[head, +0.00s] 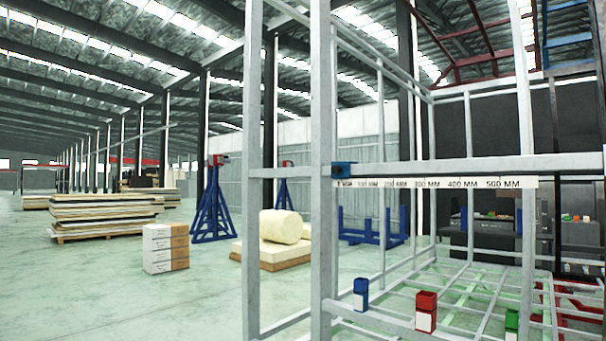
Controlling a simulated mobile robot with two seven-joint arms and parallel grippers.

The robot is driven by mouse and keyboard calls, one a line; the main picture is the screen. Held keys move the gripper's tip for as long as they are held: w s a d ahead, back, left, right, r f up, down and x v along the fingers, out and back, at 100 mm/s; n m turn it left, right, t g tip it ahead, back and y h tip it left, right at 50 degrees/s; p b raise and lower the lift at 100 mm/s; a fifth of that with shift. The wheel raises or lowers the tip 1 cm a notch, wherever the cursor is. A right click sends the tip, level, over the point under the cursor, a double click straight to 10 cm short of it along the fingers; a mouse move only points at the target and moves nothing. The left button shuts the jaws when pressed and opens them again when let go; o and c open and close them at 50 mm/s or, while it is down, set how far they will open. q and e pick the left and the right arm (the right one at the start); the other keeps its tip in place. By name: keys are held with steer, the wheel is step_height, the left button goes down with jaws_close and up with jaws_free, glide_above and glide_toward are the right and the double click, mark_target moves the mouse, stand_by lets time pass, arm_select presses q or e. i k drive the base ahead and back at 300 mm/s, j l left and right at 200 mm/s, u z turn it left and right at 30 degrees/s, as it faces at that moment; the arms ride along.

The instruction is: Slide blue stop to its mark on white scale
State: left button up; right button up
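The blue stop (344,169) is a small blue block on the grey horizontal rail (430,168) of the metal frame. It sits just right of a thick upright post, above the left end of the white scale. The white scale (536,183) runs along the underside of the rail, with black labels; 300, 400 and 500 MM are readable toward the right. The labels near the stop are too small to read surely. I cannot make out a separate mark for the stop. Neither of my grippers is in view.
The frame's grey uprights (321,240) stand close in front. Lower down are a blue block (361,287), a red block (426,301) and a green block (512,320). Boxes (158,250), a cream roll (283,227) and blue stands stand farther back.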

mark_target(339, 169)
steer(key=i+j+u, duration=0.1)
steer(key=i, duration=0.65)
steer(key=i+j, duration=0.1)
steer(key=i, duration=0.65)
steer(key=j+u, duration=0.05)
